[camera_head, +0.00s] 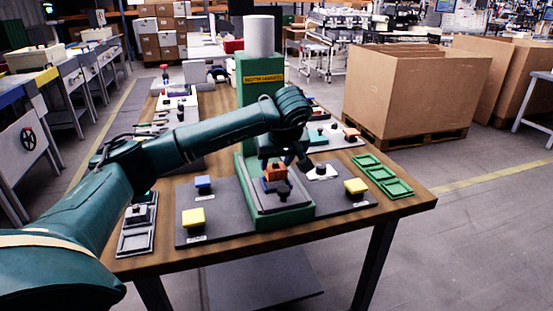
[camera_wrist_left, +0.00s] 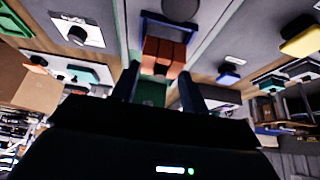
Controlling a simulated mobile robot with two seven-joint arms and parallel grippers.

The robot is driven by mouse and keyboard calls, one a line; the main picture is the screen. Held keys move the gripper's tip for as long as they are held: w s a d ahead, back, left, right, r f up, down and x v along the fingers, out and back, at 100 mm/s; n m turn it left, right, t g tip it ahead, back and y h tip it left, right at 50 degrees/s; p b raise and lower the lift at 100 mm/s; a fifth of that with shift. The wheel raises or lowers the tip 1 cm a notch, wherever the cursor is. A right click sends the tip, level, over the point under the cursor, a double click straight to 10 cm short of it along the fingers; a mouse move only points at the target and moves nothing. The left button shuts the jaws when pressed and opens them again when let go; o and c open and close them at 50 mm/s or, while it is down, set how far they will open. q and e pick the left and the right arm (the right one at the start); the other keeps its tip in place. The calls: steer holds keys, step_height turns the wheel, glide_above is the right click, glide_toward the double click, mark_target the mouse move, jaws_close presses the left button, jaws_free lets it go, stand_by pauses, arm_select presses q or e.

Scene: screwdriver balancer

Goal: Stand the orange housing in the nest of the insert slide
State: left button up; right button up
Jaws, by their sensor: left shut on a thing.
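The orange housing (camera_head: 276,172) is between the fingers of my left gripper (camera_head: 283,160), which is shut on it. In the left wrist view the housing (camera_wrist_left: 164,52) shows as an orange block between the two dark fingers of the gripper (camera_wrist_left: 158,80). The dark blue nest (camera_head: 268,186) of the insert slide is directly below the housing in the head view. In the wrist view the blue nest frame (camera_wrist_left: 168,22) lies just beyond the housing. I cannot tell whether the housing touches the nest. My right gripper is not in view.
A green press (camera_head: 260,72) with a white cylinder stands behind the slide. Grey boards with yellow (camera_head: 194,217) and blue (camera_head: 203,182) blocks lie left, with another yellow block (camera_head: 356,186) right. Green trays (camera_head: 382,176) lie at the table's right edge.

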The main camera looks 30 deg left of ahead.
arm_select(q)
steer(key=shift+f+b, duration=0.35)
steer(key=shift+f, duration=0.75)
stand_by(0.4)
steer(key=o, duration=1.1)
steer(key=v, duration=1.3)
steer(key=shift+r, duration=0.15)
